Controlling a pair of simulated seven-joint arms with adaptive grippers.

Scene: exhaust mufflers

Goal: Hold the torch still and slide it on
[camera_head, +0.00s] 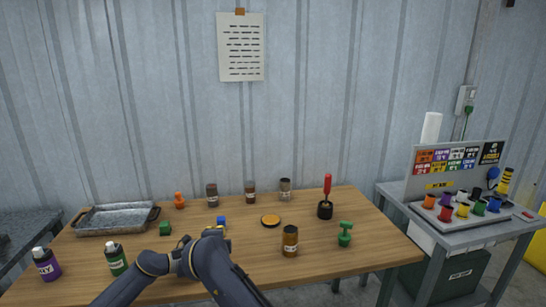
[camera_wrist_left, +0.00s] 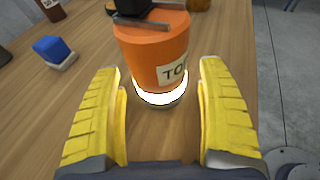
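The torch (camera_wrist_left: 152,48) is orange, with a partly visible label reading "TO". In the left wrist view it stands between the yellow fingers of my left gripper (camera_wrist_left: 160,80), with a black part at its top (camera_wrist_left: 132,8). A bright white glowing ring (camera_wrist_left: 160,95) is at its lower end, by the table. The fingers are apart, and a narrow gap shows on each side of the torch's lower end. In the head view I cannot make out the torch; my left arm covers that part of the table. My right gripper is not in view.
A blue block (camera_head: 221,221) is close by. A metal tray (camera_head: 115,231) and two bottles (camera_head: 46,264) (camera_head: 116,259) are on the left.

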